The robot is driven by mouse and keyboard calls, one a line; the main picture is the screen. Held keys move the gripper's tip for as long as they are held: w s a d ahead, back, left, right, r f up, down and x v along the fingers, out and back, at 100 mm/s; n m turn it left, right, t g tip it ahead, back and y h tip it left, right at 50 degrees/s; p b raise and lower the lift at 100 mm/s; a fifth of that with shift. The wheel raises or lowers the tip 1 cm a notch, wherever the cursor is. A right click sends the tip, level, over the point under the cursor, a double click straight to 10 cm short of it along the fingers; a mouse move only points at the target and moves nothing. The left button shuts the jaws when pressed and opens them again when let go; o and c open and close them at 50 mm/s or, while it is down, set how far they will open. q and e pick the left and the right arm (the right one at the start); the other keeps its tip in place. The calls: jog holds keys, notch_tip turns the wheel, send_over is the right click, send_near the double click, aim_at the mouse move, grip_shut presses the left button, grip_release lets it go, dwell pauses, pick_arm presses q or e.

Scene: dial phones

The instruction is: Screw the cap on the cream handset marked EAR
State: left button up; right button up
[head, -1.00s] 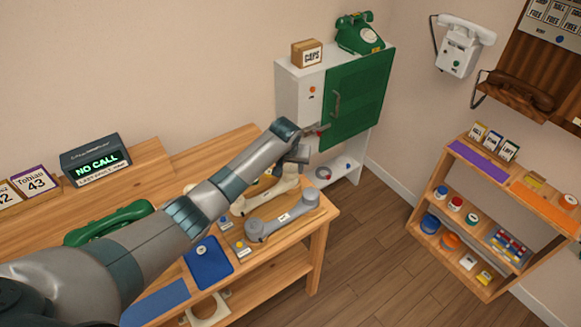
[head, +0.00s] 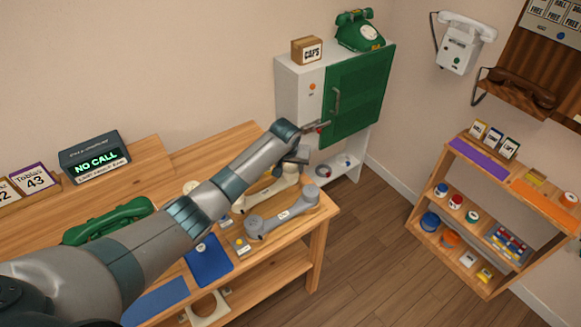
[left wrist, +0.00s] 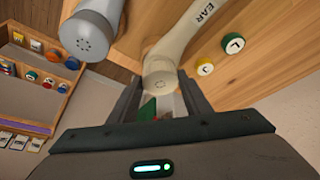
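The cream handset (left wrist: 180,35) marked EAR lies on the wooden bench. In the head view my left gripper (head: 300,156) is over the far end of the cream handset (head: 262,194). Two round caps marked L, one yellow (left wrist: 205,69) and one green (left wrist: 233,44), lie beside the handset. My right gripper is out of view.
A grey handset (head: 283,215) lies close beside the cream one. A green handset (head: 108,220) and blue mats (head: 208,262) are on the bench. The white cabinet (head: 300,95) with its green door stands behind the gripper. A shelf unit (head: 478,170) stands right, with clear floor between.

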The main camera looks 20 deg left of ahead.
pick_arm(q)
jog(key=o, duration=0.4)
jog(key=shift+c, duration=0.2)
jog(key=shift+r, duration=0.15)
jog(key=a+b+v, duration=0.1)
jog(key=b+v, duration=0.3)
jog(key=v, duration=1.3)
jog(key=shift+d, duration=0.5)
jog(key=shift+s, duration=0.1)
jog(key=shift+c, duration=0.4)
